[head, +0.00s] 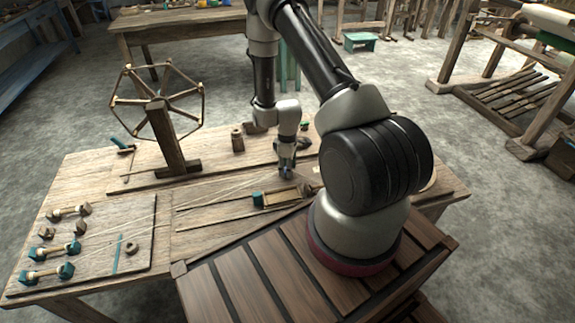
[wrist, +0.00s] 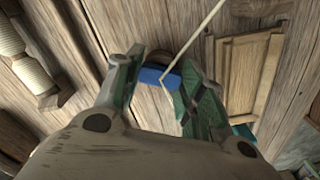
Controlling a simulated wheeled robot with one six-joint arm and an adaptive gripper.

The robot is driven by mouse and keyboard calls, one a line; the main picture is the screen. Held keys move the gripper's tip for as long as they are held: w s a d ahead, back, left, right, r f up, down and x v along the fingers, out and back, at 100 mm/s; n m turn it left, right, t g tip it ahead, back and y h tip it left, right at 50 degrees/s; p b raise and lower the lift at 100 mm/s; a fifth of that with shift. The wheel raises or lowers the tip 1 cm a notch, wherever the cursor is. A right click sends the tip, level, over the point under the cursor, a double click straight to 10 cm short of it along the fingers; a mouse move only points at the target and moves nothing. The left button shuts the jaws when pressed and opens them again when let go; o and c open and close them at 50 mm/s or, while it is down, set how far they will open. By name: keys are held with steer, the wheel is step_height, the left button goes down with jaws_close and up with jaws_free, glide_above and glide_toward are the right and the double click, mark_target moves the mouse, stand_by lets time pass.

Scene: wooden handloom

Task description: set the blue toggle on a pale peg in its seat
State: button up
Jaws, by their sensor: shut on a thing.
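My gripper (head: 287,174) reaches down to the worktable, right of its middle in the head view. In the wrist view my gripper (wrist: 160,74) is shut on the small blue toggle (wrist: 156,77), which lies between the green-padded fingers. A thin pale rod or cord runs from the toggle towards the upper right; I cannot tell which it is. A dark round thing (wrist: 160,58) shows partly just behind the toggle. I cannot tell whether it is the seat. The toggle is too small to make out in the head view.
A wooden shuttle-like piece (head: 285,196) with a teal end lies close in front of my gripper. A spoked wheel (head: 158,97) on a post stands left. A board (head: 140,215) with teal-ended pegs lies front left. Cream-wound spools (wrist: 38,82) show in the wrist view.

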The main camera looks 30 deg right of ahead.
steer(key=o, duration=0.8)
steer(key=shift+c, duration=0.2)
step_height(320, 180, up, 12)
stand_by(0.4)
